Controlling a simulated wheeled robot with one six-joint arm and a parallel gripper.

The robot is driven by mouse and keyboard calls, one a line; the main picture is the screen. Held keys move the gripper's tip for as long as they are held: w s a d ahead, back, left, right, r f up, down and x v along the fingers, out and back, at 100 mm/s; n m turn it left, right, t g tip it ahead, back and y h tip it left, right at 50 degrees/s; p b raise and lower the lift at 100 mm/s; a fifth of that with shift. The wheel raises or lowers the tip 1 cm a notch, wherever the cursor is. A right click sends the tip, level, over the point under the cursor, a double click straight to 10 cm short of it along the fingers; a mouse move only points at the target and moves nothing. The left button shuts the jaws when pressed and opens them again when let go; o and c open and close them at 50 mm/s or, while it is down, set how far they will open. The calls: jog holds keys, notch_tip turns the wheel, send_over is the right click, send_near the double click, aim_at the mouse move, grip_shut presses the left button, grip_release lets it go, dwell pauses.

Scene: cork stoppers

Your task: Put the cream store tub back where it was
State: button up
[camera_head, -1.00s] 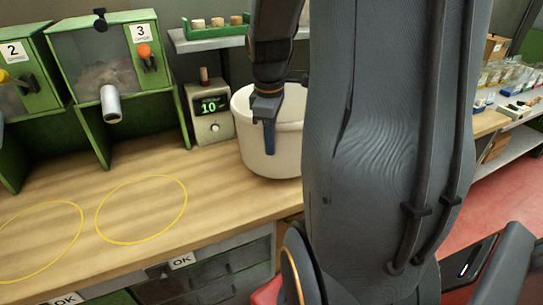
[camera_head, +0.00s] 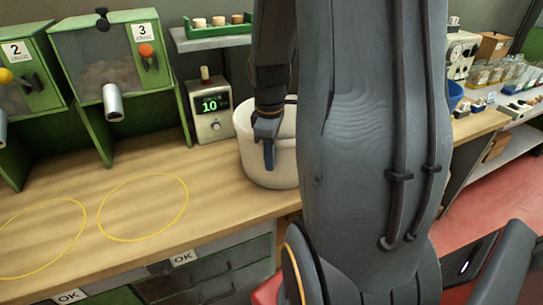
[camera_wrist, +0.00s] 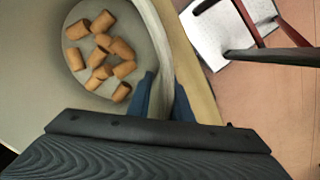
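Several corks (camera_wrist: 103,50) lie on the tub's floor.
A device reading 10 (camera_head: 211,106) stands close left of the tub. Green dispensers (camera_head: 113,75) line the back left. A shelf with a green cork tray (camera_head: 218,29) is behind. The bench with yellow rings (camera_head: 143,207) is clear. A blue container (camera_head: 454,95) shows right of my arm.

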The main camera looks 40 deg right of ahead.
jog(key=shift+r, duration=0.1)
notch_tip(320, 180, up, 12)
jog(key=b, duration=0.2)
jog(key=shift+s+a, duration=0.3)
jog(key=shift+a, duration=0.05)
jog(key=shift+d, duration=0.1)
dwell(0.6)
